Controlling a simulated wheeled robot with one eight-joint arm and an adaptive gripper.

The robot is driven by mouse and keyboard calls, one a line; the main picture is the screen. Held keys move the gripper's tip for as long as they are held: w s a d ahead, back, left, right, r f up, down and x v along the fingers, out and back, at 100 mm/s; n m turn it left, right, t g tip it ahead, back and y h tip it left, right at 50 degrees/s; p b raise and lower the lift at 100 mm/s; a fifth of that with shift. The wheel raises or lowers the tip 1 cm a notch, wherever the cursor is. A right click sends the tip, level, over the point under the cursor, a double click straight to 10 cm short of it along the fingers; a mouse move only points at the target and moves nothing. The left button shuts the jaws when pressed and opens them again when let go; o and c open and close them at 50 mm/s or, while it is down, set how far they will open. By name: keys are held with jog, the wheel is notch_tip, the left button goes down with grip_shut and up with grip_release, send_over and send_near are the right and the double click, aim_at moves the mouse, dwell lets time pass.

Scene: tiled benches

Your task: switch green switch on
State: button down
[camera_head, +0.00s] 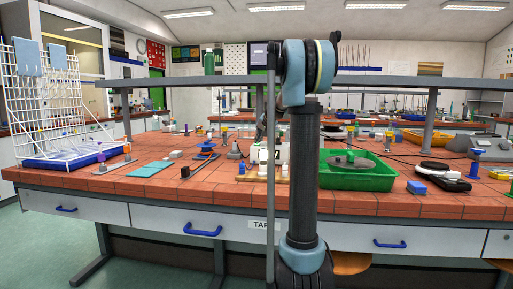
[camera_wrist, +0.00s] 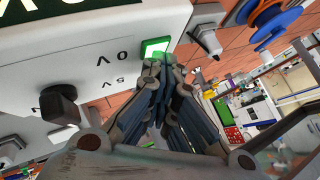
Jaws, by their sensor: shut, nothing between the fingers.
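The green switch (camera_wrist: 155,46) is a small rocker with a white and green surround on the panel of a white instrument (camera_wrist: 90,55). The panel also bears a black knob (camera_wrist: 57,100) and voltage markings. My gripper (camera_wrist: 168,66) is shut and empty, with its fingertips at the lower edge of the switch. I cannot tell whether they touch it. In the head view the white instrument (camera_head: 283,152) stands on the bench, partly hidden behind my arm; the switch and fingertips cannot be made out there.
The tiled bench (camera_head: 90,180) is crowded. A green tray (camera_head: 345,181) is right of my arm, and a white wire rack (camera_head: 45,110) stands at the far left. A grey shelf rail (camera_head: 200,82) crosses above the bench. A blue spool-like item (camera_wrist: 268,20) is near the instrument.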

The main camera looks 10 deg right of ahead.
jog(key=shift+r, duration=0.85)
jog(key=shift+r, duration=2.45)
